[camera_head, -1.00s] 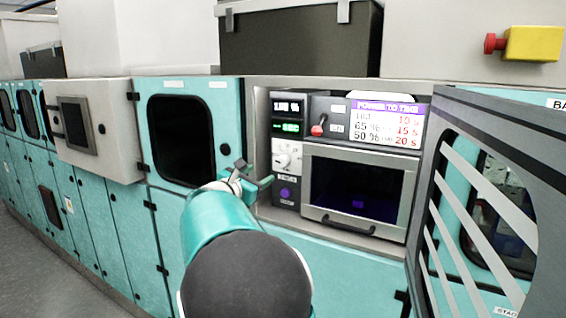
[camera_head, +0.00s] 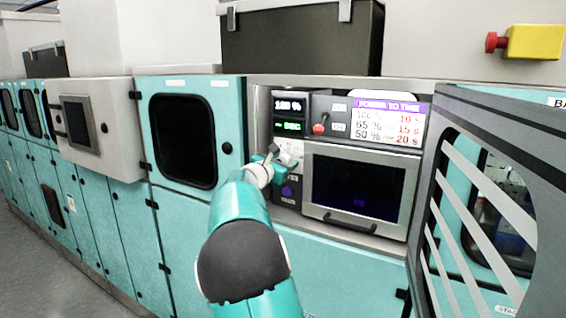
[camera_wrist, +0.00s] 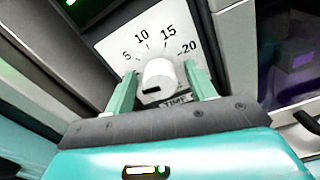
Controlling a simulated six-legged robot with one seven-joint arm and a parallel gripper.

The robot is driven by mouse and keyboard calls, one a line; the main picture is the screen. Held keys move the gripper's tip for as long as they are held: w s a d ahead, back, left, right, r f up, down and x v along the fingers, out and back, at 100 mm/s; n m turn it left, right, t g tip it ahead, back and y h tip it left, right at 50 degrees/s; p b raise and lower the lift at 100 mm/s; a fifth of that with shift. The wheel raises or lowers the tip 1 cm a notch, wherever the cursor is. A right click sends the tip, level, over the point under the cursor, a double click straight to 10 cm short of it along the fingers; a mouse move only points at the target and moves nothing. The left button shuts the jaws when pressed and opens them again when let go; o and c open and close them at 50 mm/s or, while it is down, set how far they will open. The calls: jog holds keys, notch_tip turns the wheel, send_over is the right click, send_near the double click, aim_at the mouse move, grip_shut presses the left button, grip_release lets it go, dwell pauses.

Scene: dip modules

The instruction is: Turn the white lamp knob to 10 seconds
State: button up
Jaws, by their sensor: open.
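The white lamp knob (camera_wrist: 159,76) sits on a white dial plate (camera_wrist: 118,48) marked 5, 10, 15 and 20, with "TIME" below. A dark mark shows on the knob's lower left side in the wrist view. My gripper (camera_wrist: 160,84) is open, with one green finger on each side of the knob. I cannot tell whether either finger touches it. In the head view my gripper (camera_head: 278,160) is at the dial panel and hides most of the knob. The small display (camera_head: 289,126) above the dial shows green characters, too blurred to read surely.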

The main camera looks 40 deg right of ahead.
jog(key=c, duration=1)
jog(key=shift+o, duration=0.2)
jog(key=shift+m, duration=0.4)
jog(key=m, duration=1.1)
jog(key=shift+m, duration=2.2)
